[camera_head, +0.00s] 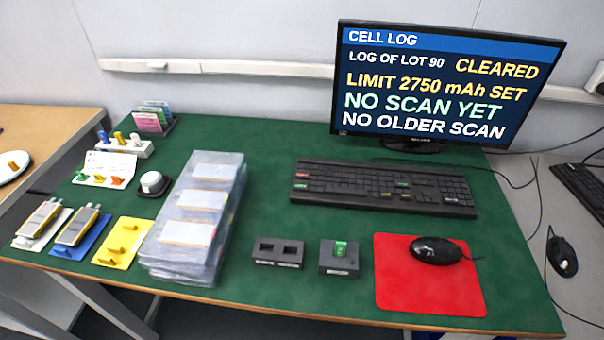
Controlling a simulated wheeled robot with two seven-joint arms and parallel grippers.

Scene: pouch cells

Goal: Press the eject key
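A black keyboard (385,188) lies on the green table mat in front of the monitor. It has a few coloured keys: a red key (301,175) and a green key (300,186) at its left, and others further right. A small dark box (339,262) with a green piece (340,248) on top stands in front of the keyboard. The labels on these are too small to read, so I cannot tell which part is the eject key. Neither of my grippers is in view.
The monitor (440,85) reads "CLEARED", "LIMIT 2750 mAh SET", "NO SCAN YET". A black mouse (435,250) is on a red pad (400,290). Stacked clear trays (170,262), coloured plates with pouch cells and yellow pegs fill the left.

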